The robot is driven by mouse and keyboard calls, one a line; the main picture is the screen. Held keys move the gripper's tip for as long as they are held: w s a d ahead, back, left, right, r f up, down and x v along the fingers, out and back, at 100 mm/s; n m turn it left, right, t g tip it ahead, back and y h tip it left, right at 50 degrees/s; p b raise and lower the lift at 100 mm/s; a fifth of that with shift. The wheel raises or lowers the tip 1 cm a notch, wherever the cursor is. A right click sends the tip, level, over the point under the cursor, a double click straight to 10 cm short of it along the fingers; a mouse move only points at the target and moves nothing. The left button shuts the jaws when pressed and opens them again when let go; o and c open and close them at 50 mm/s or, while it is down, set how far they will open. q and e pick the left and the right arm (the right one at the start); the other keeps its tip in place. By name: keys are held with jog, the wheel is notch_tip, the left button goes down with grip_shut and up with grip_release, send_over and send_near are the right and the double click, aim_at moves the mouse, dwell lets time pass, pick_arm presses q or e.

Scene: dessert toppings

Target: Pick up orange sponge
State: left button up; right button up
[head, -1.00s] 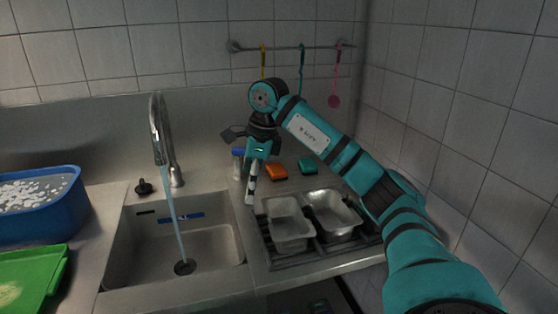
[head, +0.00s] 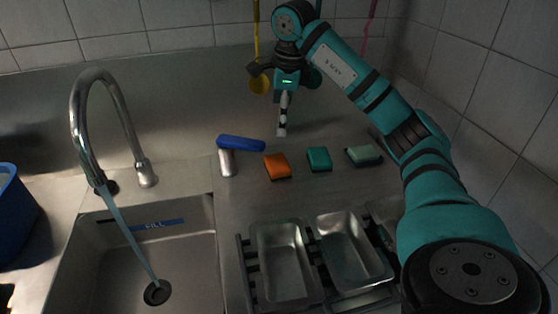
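The orange sponge (head: 277,165) lies flat on the steel counter, at the left of a row with a teal sponge (head: 319,158) and a pale green sponge (head: 363,155). My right gripper (head: 283,130) points down above the counter, behind the sponges in the picture and apart from the orange one. Its fingers show edge-on as one narrow black-and-white shape, so I cannot tell whether it is open or shut. Nothing visible hangs from it. My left gripper is not in view.
A blue-topped brush or scraper (head: 240,143) stands just left of the orange sponge. Two metal pans (head: 283,270) (head: 352,250) sit on a rack in front. The sink (head: 185,245) with a running faucet (head: 110,110) is at left. A tiled wall bounds the right.

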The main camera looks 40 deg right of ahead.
send_over(278, 163)
jog(key=f, duration=1.1)
jog(key=shift+s+a+f, duration=0.15)
jog(key=shift+s+a, duration=0.1)
jog(key=shift+a, duration=0.1)
jog(key=shift+w+d+f+p, duration=0.15)
jog(key=shift+f+p, duration=0.05)
jog(key=shift+f, duration=0.7)
jog(key=shift+w+d+f+p, duration=0.1)
jog(key=shift+f+p, duration=0.05)
jog(key=shift+f, duration=0.7)
jog(key=shift+w+d+f+p, duration=0.15)
jog(key=shift+f+p, duration=0.05)
jog(key=shift+f, duration=0.7)
jog(key=shift+c, duration=0.4)
jog(key=c, duration=0.5)
